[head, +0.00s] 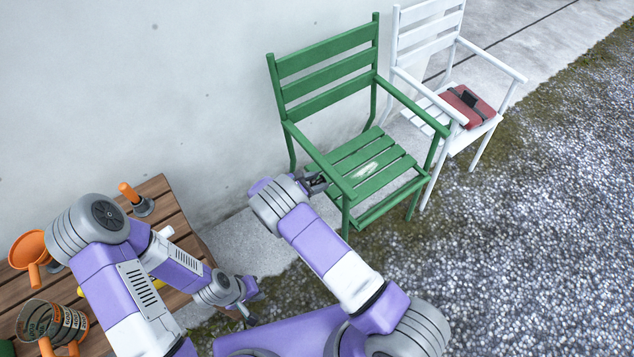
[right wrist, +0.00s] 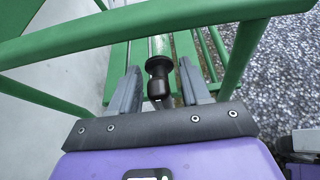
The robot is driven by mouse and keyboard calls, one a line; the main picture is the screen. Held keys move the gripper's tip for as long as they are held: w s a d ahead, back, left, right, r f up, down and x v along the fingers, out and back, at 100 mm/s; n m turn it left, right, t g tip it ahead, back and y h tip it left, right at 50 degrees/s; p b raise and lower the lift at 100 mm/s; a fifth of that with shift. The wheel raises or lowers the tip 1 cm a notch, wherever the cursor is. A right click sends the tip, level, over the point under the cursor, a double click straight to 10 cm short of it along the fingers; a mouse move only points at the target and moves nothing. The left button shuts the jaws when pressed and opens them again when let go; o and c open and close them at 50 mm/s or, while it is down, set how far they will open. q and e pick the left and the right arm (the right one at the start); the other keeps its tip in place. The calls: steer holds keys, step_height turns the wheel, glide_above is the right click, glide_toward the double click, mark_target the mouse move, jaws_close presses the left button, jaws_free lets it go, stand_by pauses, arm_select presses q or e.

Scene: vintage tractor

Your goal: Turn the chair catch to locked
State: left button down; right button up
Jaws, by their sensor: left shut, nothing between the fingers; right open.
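The green chair (head: 350,125) stands against the pale wall. The catch shows in the right wrist view as a black knob (right wrist: 158,75) with a pale rod behind it, below the green armrest. My right gripper (head: 316,182) is at the chair's near left side, under that armrest. In the right wrist view my right gripper (right wrist: 158,88) is open, with one finger on each side of the knob. In the head view the catch is hidden by the gripper. My left gripper (head: 250,300) is shut and empty, low beside the wooden table.
A white chair (head: 430,60) with a red, dark-strapped item (head: 468,105) stands behind the green one. Gravel at right is clear.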

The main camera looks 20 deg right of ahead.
steer(key=shift+d, duration=0.15)
jaws_close()
